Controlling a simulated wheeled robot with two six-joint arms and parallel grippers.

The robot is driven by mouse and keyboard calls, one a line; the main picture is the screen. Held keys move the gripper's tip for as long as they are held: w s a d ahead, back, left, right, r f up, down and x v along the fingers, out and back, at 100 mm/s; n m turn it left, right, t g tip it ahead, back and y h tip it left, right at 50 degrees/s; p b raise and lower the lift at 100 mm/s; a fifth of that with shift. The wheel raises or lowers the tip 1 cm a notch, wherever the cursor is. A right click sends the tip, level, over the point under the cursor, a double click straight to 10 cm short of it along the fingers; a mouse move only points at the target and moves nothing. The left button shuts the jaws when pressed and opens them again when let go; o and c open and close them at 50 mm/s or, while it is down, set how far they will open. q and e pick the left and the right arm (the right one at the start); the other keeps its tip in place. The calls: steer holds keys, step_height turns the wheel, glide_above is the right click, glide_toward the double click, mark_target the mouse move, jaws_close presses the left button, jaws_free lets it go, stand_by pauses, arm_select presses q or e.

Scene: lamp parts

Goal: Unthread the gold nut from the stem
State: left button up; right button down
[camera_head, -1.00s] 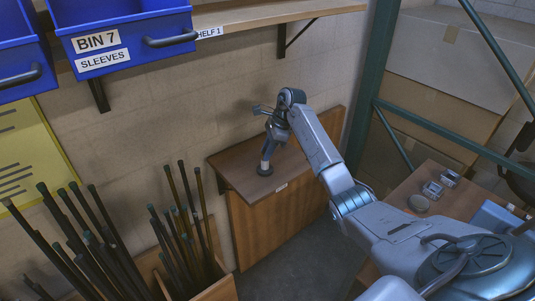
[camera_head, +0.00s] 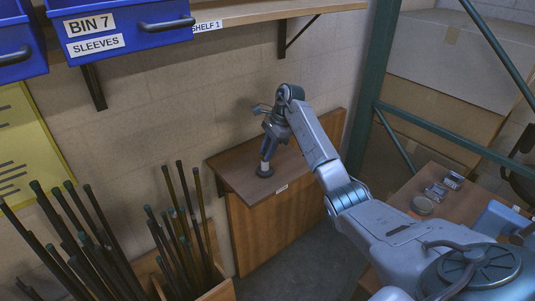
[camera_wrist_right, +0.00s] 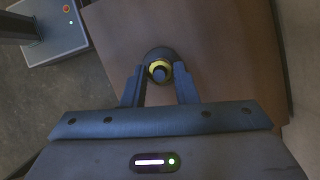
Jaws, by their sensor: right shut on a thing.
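The gold nut (camera_wrist_right: 152,68) shows as a yellow ring around the dark end of the stem (camera_wrist_right: 161,75) in the right wrist view. My right gripper (camera_wrist_right: 160,70) has one finger on each side of the ring and is shut on it. In the head view my right gripper (camera_head: 268,146) points down at the stem (camera_head: 265,165), which stands on a dark round base on a small wooden wall table (camera_head: 235,180). The nut cannot be made out in the head view.
A shelf (camera_head: 240,18) with blue bins (camera_head: 120,28) is above and left. Dark rods (camera_head: 190,230) stand in a wooden box at the front. A green rack post (camera_head: 370,90) is at the right. A wooden surface with small items (camera_head: 437,191) lies at the right.

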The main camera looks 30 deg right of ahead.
steer(key=shift+f+n+b, duration=0.2)
steer(key=shift+n+b, duration=0.2)
steer(key=shift+w+r+n+g, duration=0.1)
steer(key=shift+r+n+g, duration=0.15)
steer(key=shift+n+g, duration=0.25)
steer(key=shift+n+g+p, duration=0.3)
steer(key=shift+n+p, duration=0.8)
steer(key=shift+p, duration=0.5)
steer(key=shift+n+p, duration=0.3)
steer(key=shift+n, duration=0.1)
steer(key=shift+f, duration=0.1)
steer(key=c, duration=2)
jaws_free()
jaws_close()
